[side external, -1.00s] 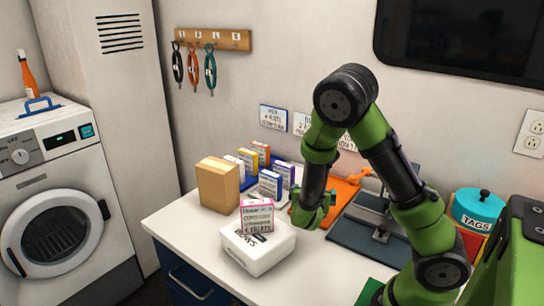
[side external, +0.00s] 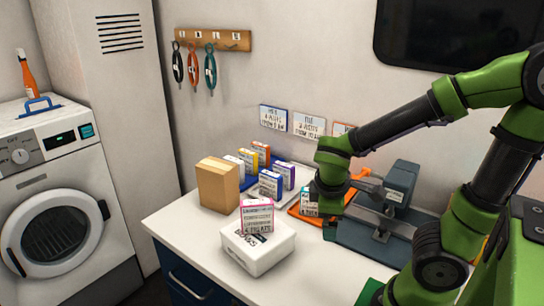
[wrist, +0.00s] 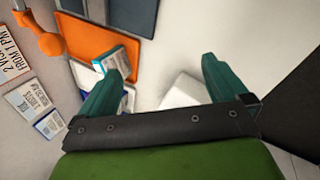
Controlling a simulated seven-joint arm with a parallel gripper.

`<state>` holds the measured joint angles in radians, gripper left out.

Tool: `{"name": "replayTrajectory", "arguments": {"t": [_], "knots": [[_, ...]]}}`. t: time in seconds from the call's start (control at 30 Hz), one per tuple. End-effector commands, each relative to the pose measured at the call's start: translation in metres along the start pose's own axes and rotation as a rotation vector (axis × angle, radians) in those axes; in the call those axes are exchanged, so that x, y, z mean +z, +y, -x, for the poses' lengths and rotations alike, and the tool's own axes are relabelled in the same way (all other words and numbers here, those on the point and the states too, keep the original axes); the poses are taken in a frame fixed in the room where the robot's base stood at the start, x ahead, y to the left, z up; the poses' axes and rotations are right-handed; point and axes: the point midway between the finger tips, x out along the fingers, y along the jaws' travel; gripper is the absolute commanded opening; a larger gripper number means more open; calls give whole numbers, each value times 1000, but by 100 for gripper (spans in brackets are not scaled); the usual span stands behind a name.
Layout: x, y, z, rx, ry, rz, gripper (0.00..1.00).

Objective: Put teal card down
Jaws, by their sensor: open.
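A small box-like card with a teal edge (side external: 309,202) stands at the left part of the orange tray (side external: 293,211). My gripper partly hides it in the side view. In the wrist view the teal card (wrist: 120,58) shows over the orange tray (wrist: 92,58), close to my left-hand finger. I cannot tell whether they touch. My gripper (side external: 328,205) is low over the tray. In the wrist view my gripper (wrist: 160,78) has its fingers wide apart, with no card visible between them.
A white box (side external: 262,249) with a pink-edged card (side external: 257,216) on it stands in front. Several coloured cards (side external: 270,184) and a brown carton (side external: 218,185) are at the back left. A grey press-like device (side external: 385,205) is at right. The front counter has free room.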

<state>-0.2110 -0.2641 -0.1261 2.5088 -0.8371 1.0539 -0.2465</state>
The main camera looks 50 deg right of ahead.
Motion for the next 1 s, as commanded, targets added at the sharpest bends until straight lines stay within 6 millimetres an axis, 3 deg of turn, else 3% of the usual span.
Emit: {"name": "replayTrajectory", "arguments": {"t": [0.1, 0.2, 0.4, 0.53, 1.0], "knots": [[-14, -16, 44, -189, 214, -357, 100], [-26, -26, 80, -336, 361, -585, 100], [-38, -32, 128, -518, 529, -818, 100], [-39, -33, 135, -550, 552, -854, 100], [-39, -34, 135, -550, 549, -850, 100]]}}
